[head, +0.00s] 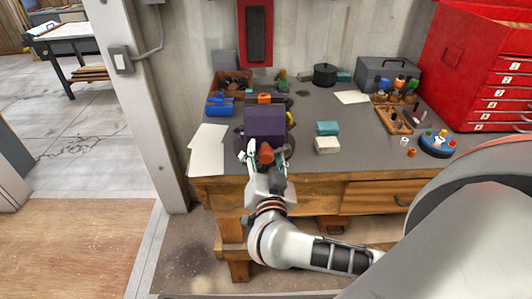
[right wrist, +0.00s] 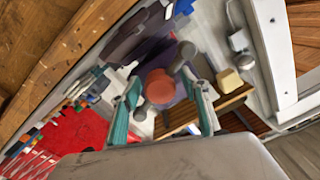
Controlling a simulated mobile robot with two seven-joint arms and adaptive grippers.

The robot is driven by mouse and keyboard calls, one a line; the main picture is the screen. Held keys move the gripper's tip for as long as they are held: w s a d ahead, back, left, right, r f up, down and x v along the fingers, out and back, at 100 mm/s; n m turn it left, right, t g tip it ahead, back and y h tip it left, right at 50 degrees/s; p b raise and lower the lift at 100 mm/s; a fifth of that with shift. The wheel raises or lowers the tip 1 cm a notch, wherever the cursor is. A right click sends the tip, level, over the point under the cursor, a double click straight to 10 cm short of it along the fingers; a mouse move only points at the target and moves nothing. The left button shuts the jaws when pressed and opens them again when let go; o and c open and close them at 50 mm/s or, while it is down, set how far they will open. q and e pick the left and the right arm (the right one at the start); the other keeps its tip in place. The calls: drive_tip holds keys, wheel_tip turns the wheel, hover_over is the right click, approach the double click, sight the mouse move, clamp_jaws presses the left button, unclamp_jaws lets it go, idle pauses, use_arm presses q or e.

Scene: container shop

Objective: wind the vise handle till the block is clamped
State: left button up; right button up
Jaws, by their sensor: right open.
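The purple vise (head: 265,122) stands at the front edge of the grey workbench. Its round orange-red screw end (head: 266,153) faces me. In the right wrist view that screw end (right wrist: 160,86) shows with a grey handle (right wrist: 186,51) with knobbed ends, lying slanted across it. My right gripper (head: 268,159) is open at the vise's front. Its two fingers are on either side of the screw end, and I cannot tell whether they touch the handle. An orange piece (head: 264,98) shows behind the vise top; whether it is the block is unclear. My left gripper is out of view.
White papers (head: 207,150) lie left of the vise. Teal and cream boxes (head: 327,136) stand to its right. A blue bin (head: 219,105), a wooden rack (head: 393,121) and a red drawer cabinet (head: 480,70) are farther off. Bare bench top lies right of the boxes.

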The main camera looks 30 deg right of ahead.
drive_tip(key=c, duration=1.1)
drive_tip(key=shift+m, duration=0.4)
